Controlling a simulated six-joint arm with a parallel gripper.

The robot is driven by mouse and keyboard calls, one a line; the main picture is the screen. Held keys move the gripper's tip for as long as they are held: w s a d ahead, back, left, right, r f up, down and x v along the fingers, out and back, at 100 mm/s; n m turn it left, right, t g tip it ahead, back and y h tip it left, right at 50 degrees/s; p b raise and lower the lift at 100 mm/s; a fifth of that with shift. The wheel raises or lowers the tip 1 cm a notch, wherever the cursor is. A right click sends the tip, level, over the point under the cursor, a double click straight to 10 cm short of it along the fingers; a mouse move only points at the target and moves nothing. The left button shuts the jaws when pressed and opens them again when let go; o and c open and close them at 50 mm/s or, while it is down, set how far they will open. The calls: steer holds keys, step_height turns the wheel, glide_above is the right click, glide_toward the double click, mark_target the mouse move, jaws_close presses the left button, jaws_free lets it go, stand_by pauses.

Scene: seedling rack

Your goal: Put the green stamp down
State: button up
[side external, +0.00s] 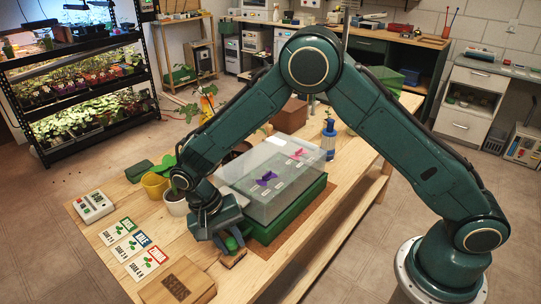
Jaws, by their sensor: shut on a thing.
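My gripper (222,237) is low over the front part of the wooden table, beside the front left corner of the green tray. It is shut on the green stamp (232,243), whose rounded green part shows at the fingertips. A small brown wooden piece (234,259) shows just below it. I cannot tell whether this is the stamp's base or a separate block, or whether the stamp touches the table. The fingers hide part of the stamp.
Seed cards (130,246) and a wooden box (178,283) lie left of my gripper. A clear-lidded propagator (270,165) on a green tray (275,223) stands close on the right. A white pot (175,207), yellow pot (154,186) and label device (94,206) stand farther left.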

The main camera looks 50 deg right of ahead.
steer(key=shift+f, duration=0.25)
steer(key=o, duration=1)
steer(key=shift+r, duration=0.1)
steer(key=v, duration=1.2)
